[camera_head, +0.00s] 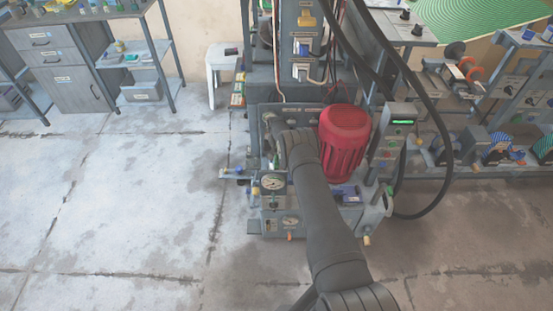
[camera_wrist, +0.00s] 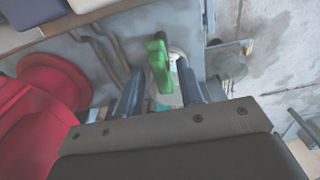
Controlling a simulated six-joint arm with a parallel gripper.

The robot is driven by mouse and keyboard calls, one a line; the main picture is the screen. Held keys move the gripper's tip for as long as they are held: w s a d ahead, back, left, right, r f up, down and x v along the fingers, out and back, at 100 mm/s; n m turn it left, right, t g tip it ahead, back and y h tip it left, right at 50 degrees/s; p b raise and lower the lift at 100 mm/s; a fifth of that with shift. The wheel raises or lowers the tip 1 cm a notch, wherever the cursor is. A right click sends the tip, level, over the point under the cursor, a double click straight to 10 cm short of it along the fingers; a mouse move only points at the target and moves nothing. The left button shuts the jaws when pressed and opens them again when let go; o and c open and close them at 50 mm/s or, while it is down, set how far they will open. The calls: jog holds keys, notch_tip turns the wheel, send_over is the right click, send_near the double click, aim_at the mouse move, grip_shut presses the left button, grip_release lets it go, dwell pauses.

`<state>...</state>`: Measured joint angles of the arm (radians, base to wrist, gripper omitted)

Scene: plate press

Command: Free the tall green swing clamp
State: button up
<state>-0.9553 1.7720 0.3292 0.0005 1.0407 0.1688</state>
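The tall green swing clamp (camera_wrist: 158,62) shows in the wrist view, just ahead of and between the fingers of my gripper (camera_wrist: 166,88). Its green arm stands up from a pale round base that is partly hidden. The two dark fingers are apart, one on each side of the clamp's lower part. I cannot tell whether they touch it.
A large red motor (camera_head: 344,142) stands close to the right of my arm in the head view; it is the red body (camera_wrist: 38,125) at left in the wrist view. Black hoses hang at right. The left floor (camera_head: 110,210) is clear.

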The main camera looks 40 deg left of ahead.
jog(key=shift+c, duration=0.4)
grip_shut()
jog(key=shift+n, duration=0.3)
jog(key=n, duration=0.3)
jog(key=shift+w+n, duration=0.1)
jog(key=shift+n, duration=0.2)
jog(key=n, duration=0.4)
jog(key=shift+w+f+n, duration=0.1)
jog(key=shift+n, duration=0.2)
jog(key=n, duration=0.4)
jog(key=shift+w, duration=0.1)
jog(key=shift+n, duration=2.5)
